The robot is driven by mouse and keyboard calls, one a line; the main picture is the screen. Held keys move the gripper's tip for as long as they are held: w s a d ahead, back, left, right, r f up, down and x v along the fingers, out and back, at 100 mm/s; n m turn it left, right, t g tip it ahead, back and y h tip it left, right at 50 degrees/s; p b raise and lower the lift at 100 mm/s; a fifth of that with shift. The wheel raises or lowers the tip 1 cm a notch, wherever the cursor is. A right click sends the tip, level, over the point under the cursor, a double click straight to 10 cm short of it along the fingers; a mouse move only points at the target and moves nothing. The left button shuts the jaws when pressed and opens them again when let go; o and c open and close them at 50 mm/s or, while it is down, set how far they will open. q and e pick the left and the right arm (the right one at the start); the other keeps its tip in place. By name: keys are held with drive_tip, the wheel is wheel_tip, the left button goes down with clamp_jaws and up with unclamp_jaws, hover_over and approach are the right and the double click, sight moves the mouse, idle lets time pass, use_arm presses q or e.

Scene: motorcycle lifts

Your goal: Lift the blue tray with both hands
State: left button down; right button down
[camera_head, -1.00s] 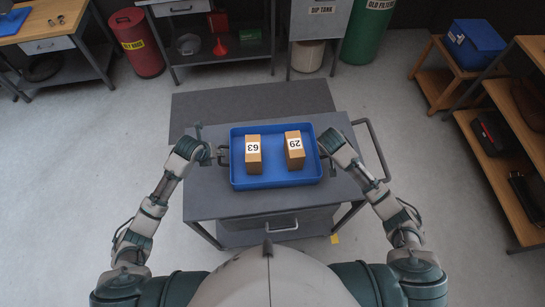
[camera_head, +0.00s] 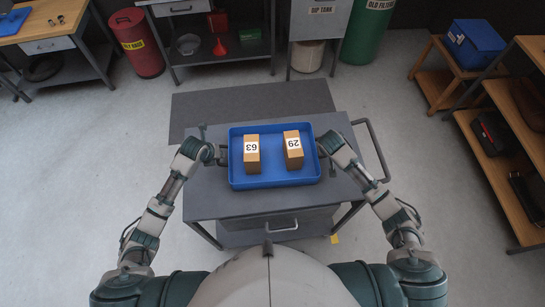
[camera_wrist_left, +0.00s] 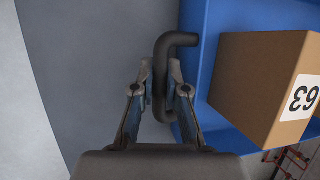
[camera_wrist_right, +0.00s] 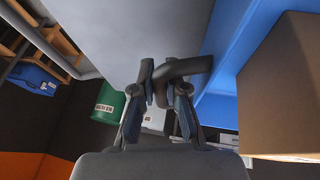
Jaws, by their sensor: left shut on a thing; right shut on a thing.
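The blue tray (camera_head: 275,182) is over the grey cart top in the head view and looks about level. It holds two brown boxes, one marked 63 (camera_head: 251,158) and one marked 29 (camera_head: 293,157). My left gripper (camera_head: 219,153) is at the tray's left side, shut on a dark bent handle (camera_wrist_left: 162,68) beside the blue wall (camera_wrist_left: 220,20). My right gripper (camera_head: 323,150) is at the right side, shut on the matching handle (camera_wrist_right: 188,67). Any gap under the tray is hard to tell.
The grey cart (camera_head: 275,205) has a push rail (camera_head: 378,150) on its right. A dark mat (camera_head: 250,100) lies behind it. Wooden shelves (camera_head: 500,165) stand at the right, with another blue bin (camera_head: 475,43) behind. The floor around the cart is clear.

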use_arm(q)
drive_tip(key=shift+d, duration=0.1)
use_arm(e)
drive_tip(key=shift+d+r, duration=0.1)
